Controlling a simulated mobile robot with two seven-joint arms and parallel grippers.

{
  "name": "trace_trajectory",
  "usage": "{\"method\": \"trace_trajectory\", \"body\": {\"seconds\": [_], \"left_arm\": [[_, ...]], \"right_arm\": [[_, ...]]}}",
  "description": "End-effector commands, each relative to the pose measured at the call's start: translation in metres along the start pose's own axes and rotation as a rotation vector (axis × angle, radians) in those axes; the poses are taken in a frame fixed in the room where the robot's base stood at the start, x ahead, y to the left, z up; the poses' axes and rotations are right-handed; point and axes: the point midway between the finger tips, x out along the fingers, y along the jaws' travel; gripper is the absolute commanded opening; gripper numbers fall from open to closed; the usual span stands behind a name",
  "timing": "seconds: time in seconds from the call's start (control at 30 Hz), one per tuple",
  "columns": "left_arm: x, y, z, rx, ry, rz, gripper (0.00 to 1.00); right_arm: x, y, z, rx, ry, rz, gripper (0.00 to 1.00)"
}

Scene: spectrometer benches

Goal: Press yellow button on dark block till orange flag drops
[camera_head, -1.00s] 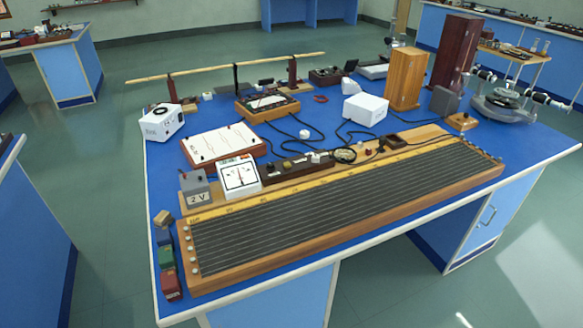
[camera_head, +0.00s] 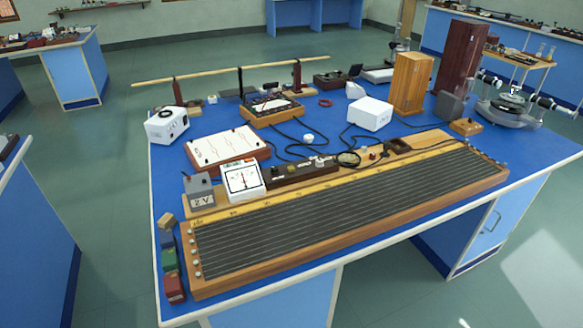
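A long dark brown block (camera_head: 300,172) lies on the blue bench, behind the long wire board and right of the white meter. It has several small knobs on top; one near its left part looks yellowish, but is too small to make out as a button. Another dark block (camera_head: 330,79) stands at the back of the bench. I cannot make out an orange flag on either. Neither of my grippers is in view, and nothing touches the blocks.
The long wire board (camera_head: 350,208) fills the bench front. A white meter (camera_head: 243,180), grey 2 V box (camera_head: 200,191), white box (camera_head: 370,113), wooden box (camera_head: 411,82) and spectrometer (camera_head: 506,108) stand around. Black leads cross the middle. Floor is clear at the bench's front.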

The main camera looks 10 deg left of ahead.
Motion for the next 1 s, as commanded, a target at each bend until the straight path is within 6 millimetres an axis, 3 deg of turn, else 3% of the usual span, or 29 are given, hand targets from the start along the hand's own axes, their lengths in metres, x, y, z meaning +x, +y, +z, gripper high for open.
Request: {"method": "trace_trajectory", "body": {"seconds": [0.03,0.37,1.0], "left_arm": [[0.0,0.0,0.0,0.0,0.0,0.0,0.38],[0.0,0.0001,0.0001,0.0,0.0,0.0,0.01],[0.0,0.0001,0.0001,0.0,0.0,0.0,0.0]], "right_arm": [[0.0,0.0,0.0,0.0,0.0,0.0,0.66],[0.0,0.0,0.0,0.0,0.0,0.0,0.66],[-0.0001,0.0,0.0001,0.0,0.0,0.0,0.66]]}}
